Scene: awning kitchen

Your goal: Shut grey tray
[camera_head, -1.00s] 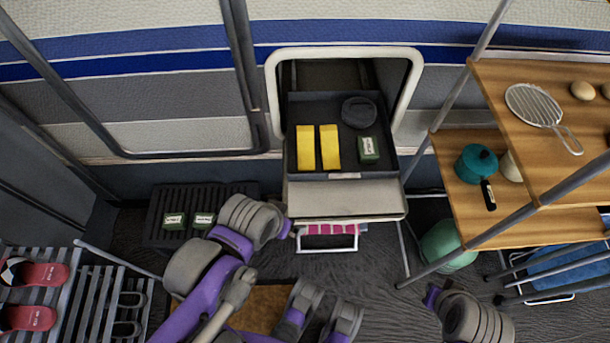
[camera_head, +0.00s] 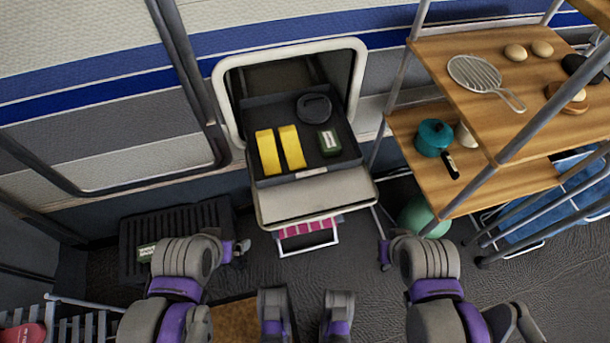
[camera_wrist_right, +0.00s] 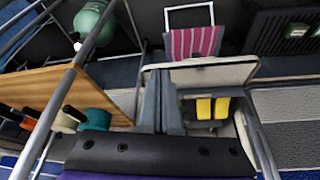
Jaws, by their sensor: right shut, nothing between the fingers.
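The dark grey tray (camera_head: 262,181) juts out of a white-framed hatch (camera_head: 219,95) in the wall, pulled out over a pale flap (camera_head: 310,196). It holds two yellow packs (camera_head: 279,151), a small green box (camera_head: 329,142) and a dark round item (camera_head: 314,107). In the right wrist view the tray's yellow packs (camera_wrist_right: 212,108) lie right of my right gripper (camera_wrist_right: 158,75), which is shut and empty. In the head view my right gripper (camera_head: 384,255) is low, right of the flap and apart from the tray. My left gripper (camera_head: 240,250) is lower left of the flap; its jaws are unclear.
A wooden shelf (camera_head: 480,185) with metal poles stands close on the right, bearing a teal pot (camera_head: 433,138) and a strainer (camera_head: 476,72). A pink-striped item (camera_head: 305,227) sits below the flap. A dark slatted stand (camera_head: 190,222) is at the lower left.

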